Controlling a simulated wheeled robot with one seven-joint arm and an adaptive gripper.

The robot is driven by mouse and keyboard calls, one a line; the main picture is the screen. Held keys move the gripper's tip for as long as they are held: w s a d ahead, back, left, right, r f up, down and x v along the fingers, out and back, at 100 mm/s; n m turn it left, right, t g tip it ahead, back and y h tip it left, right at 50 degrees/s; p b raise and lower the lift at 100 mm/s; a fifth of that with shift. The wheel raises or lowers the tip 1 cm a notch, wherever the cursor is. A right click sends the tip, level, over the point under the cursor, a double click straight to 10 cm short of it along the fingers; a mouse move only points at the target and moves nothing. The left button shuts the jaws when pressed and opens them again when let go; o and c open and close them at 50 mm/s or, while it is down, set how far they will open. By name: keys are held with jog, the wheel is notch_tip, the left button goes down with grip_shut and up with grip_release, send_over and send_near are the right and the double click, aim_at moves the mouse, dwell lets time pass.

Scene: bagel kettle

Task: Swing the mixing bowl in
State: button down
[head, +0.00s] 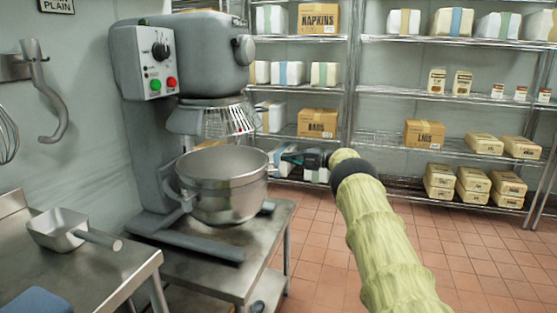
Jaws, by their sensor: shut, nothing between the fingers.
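The steel mixing bowl (222,187) sits upright at the front of the grey stand mixer (187,55), below its wire guard (212,117). A side bracket on the bowl's left meets the mixer's arm. My arm comes in from the lower right, and my gripper (284,160) is at the bowl's right rim. The fingers are shut with nothing held. I cannot tell whether they touch the rim. The bowl's inside is mostly hidden.
A metal scoop (62,228) lies on the steel counter at left. The mixer stands on a low steel table (215,278). Wire shelves with boxes line the back wall. Tiled floor (320,240) is open at right.

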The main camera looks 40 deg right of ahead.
jog(key=s+r+m+t+h+p, duration=0.55)
jog(key=m+t+h+p, duration=0.2)
jog(key=m, duration=0.75)
jog(key=s+a+m+g+h+p, duration=0.6)
jog(key=s+a+m+h+p, duration=0.3)
jog(key=s+a+m, duration=0.8)
jog(key=w+d+f+n+p, duration=0.1)
jog(key=w+f+n, duration=0.1)
jog(key=w, duration=0.8)
jog(key=shift+w+f+n, duration=0.3)
jog(key=shift+f+n, duration=0.1)
jog(key=shift+f, duration=0.15)
